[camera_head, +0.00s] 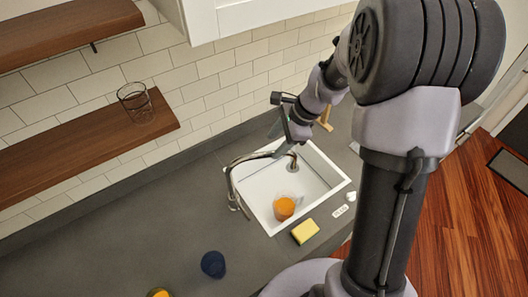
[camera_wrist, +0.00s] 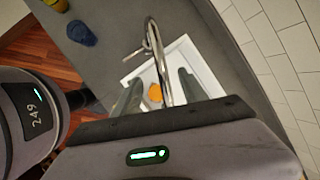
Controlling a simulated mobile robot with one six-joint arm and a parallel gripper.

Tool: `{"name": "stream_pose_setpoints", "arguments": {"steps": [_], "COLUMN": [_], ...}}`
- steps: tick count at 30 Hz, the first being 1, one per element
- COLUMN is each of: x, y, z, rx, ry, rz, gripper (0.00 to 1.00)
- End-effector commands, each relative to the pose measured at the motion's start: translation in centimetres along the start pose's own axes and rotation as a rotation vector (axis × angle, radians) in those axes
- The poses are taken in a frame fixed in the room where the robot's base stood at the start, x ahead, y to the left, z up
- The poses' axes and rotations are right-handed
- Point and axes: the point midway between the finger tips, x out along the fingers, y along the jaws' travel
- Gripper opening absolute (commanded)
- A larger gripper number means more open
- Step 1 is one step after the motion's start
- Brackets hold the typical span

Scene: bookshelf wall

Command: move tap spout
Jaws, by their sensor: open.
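The tap spout (camera_head: 236,172) is a thin chrome curved pipe. It rises at the left edge of the white sink (camera_head: 325,207) and arches over the basin. My gripper (camera_head: 287,141) is at the far end of the spout, above the sink's back part. In the wrist view, my gripper (camera_wrist: 159,78) is open, with one finger on either side of the chrome spout (camera_wrist: 161,62) as seen from there. I see no clear contact, and the depth between fingers and spout is hard to judge. My arm hides part of the sink's right surroundings.
An orange item (camera_head: 284,208) sits in the sink. A yellow sponge (camera_head: 305,231) lies at its front edge. A glass (camera_head: 135,102) stands on the lower wooden shelf (camera_head: 70,150). The tiled wall is close behind.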

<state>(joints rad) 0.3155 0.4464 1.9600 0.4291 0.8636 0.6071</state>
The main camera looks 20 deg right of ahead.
Motion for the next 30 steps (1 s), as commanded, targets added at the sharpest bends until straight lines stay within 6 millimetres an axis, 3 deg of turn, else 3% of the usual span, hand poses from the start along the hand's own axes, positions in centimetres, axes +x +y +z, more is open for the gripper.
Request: {"name": "stream_pose_setpoints", "arguments": {"steps": [3,9,13,21,22,27,30], "x": [3.1,6.8,7.8,8.0,8.0,8.0,8.0], "y": [0.1,0.1,0.0,0.0,0.0,0.0,0.0], "z": [0.0,0.0,0.1,0.1,0.1,0.1,0.1], "rx": [-0.001,-0.001,-0.002,-0.003,-0.003,-0.003,-0.003], "ry": [-0.001,-0.001,-0.001,0.000,0.000,0.000,0.000], "rz": [0.004,0.002,0.001,0.000,0.000,0.000,0.000], "gripper": [0.50,0.50,0.50,0.50,0.48,0.15,0.00]}}
